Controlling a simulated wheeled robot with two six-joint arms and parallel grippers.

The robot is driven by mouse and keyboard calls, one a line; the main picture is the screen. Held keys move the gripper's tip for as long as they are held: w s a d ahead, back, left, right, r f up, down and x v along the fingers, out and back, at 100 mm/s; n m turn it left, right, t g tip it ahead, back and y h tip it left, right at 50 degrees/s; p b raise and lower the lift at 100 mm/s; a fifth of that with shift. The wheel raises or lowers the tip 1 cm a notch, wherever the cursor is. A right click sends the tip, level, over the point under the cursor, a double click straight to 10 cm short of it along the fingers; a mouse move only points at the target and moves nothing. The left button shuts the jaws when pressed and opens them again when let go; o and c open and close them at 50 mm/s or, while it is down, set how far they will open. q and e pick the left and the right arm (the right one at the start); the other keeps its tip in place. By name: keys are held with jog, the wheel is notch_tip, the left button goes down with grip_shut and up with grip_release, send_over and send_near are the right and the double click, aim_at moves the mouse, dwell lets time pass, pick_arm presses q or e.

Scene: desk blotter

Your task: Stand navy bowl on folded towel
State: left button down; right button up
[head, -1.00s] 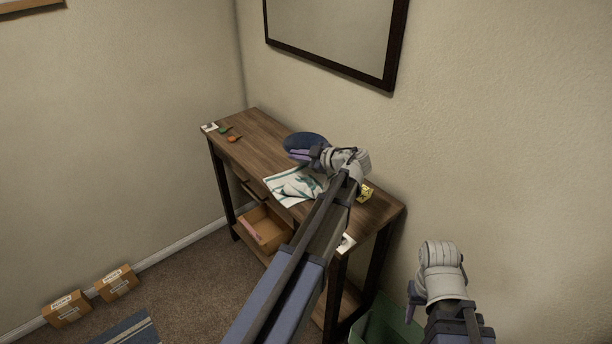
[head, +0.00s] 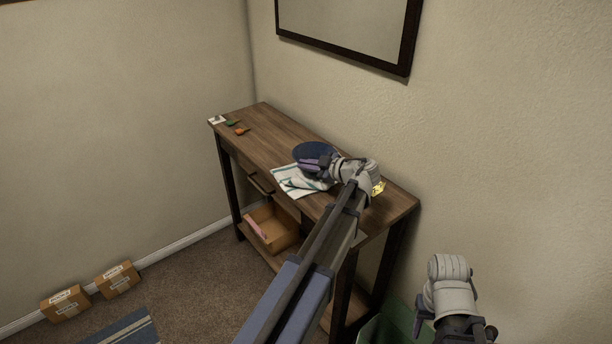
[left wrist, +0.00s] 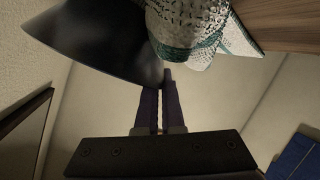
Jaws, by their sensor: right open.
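The navy bowl (head: 312,151) is at the back edge of the folded towel (head: 291,181), over the desk top. In the left wrist view the bowl (left wrist: 95,45) shows as a dark curved shape beside the white and teal towel (left wrist: 195,25). My left gripper (head: 309,163) is at the bowl's near rim, its fingers (left wrist: 160,92) close together with the rim between them. I cannot tell whether the bowl touches the towel. My right gripper (head: 419,322) is open, low at the right, away from the desk.
A yellow object (head: 378,188) lies on the desk behind my left wrist. A white card (head: 217,119), a green item (head: 232,123) and an orange item (head: 241,131) lie at the far left end. A green bin (head: 374,330) stands on the floor.

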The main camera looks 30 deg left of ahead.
pick_arm(q)
jog(key=shift+s+d+f+b, duration=0.1)
jog(key=shift+f+b, duration=0.55)
jog(key=shift+f, duration=0.45)
pick_arm(e)
jog(key=shift+f, duration=1.1)
pick_arm(q)
jog(key=shift+f, duration=0.15)
pick_arm(e)
jog(key=shift+f, duration=0.1)
pick_arm(q)
jog(key=shift+f+b, duration=0.55)
jog(key=shift+b, duration=0.15)
pick_arm(e)
jog(key=shift+f, duration=0.6)
pick_arm(q)
jog(key=c, duration=1.1)
grip_release()
jog(key=shift+o, duration=0.5)
